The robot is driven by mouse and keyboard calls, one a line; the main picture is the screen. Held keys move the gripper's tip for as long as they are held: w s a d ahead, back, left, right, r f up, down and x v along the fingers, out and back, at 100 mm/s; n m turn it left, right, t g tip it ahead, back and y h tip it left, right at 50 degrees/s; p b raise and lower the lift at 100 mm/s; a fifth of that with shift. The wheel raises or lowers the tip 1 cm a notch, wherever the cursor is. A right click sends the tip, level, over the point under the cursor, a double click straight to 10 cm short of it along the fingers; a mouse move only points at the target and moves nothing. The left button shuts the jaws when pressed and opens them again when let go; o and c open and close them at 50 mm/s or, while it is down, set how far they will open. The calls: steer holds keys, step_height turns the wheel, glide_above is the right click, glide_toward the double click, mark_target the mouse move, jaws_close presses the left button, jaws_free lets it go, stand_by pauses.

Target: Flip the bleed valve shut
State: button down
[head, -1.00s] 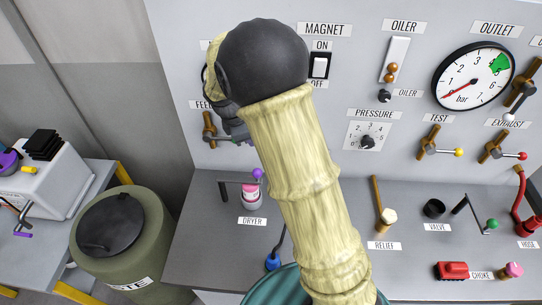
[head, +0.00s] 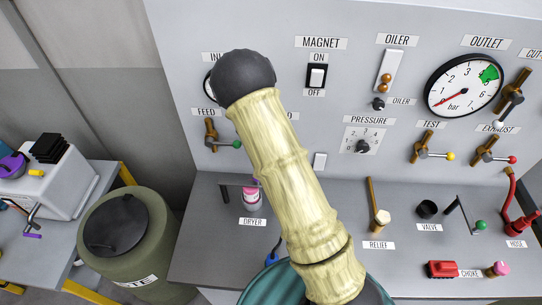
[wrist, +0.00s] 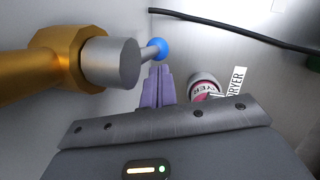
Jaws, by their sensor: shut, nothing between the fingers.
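In the wrist view, a valve with a brass body (wrist: 55,65), a grey round stem (wrist: 110,63) and a short lever ending in a blue ball (wrist: 159,48) fills the upper left. I take it for the bleed valve; its label is not in this view. My gripper's purple fingers (wrist: 157,70) are together and empty, their tips just below the blue ball. Whether they touch it I cannot tell. In the head view, my arm hides the gripper and this valve; only the end of a label ending in "D" (head: 291,116) shows beside the arm.
The pink-and-white dryer jar (wrist: 203,88) stands close right of the fingers. The feed valve (head: 211,135), with a green-tipped lever, is left of my arm. A relief lever (head: 376,205) stands to the right. A dark rod (wrist: 240,32) crosses the wrist view's upper right.

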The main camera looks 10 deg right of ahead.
steer(key=shift+d+f, duration=0.1)
steer(key=shift+f, duration=0.05)
steer(key=shift+d, duration=0.1)
stand_by(0.3)
